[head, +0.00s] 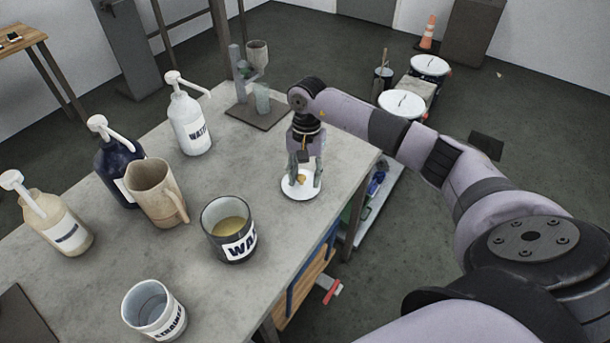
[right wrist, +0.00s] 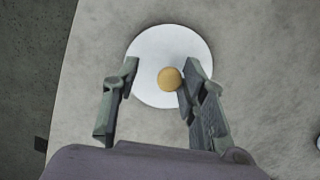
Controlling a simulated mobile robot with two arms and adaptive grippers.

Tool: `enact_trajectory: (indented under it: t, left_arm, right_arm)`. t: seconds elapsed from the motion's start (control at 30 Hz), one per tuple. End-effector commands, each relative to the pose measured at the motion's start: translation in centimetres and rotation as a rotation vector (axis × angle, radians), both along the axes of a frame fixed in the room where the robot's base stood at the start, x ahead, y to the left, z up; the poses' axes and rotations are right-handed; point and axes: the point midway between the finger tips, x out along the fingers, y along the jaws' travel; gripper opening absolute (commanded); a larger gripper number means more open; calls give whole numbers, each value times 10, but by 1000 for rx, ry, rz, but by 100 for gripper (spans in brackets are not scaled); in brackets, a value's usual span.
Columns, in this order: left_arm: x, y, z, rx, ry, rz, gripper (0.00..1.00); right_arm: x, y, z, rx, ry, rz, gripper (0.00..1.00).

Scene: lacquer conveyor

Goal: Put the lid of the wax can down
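The lid of the wax can is a white disc (head: 301,194) with a tan wooden knob. It appears to lie flat on the grey table near its right edge. My right gripper (head: 304,182) points down over it. In the right wrist view the two fingers (right wrist: 157,82) are apart on either side of the knob (right wrist: 170,78); the right finger is beside or against it, with a clear gap on the left. The wax can (head: 229,228) stands without a lid nearer the camera, with yellowish content inside. My left gripper is not in view.
On the table (head: 245,155) are a beige pitcher (head: 157,190), a strainer cup (head: 153,310) and several pump bottles, including a white water bottle (head: 190,122). A stand with a cup (head: 256,95) is at the back. The table around the lid is clear.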

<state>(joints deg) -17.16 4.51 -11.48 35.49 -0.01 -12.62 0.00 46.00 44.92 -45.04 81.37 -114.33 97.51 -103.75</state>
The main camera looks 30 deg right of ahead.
Motion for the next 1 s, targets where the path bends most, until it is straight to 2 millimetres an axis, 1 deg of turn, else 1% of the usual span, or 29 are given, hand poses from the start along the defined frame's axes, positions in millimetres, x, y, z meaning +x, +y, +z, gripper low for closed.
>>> enact_trajectory:
  t: [0.03,0.2,0.4,0.5,0.6,0.7,1.0]
  left_arm:
    - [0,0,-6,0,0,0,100]
    - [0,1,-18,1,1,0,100]
    - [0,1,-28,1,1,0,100]
    - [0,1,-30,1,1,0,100]
    - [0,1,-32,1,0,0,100]
    - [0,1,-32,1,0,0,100]
    - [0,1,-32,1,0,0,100]
  right_arm:
    - [3,-2,8,-1,-8,0,39]
    - [6,-5,43,-1,-11,0,39]
    - [9,-8,85,-1,-9,-1,39]
    - [10,-9,100,0,-6,-1,39]
    - [10,-10,110,-1,-6,0,39]
    - [11,-10,114,-1,-4,0,39]
    - [10,-10,115,0,-3,-1,39]
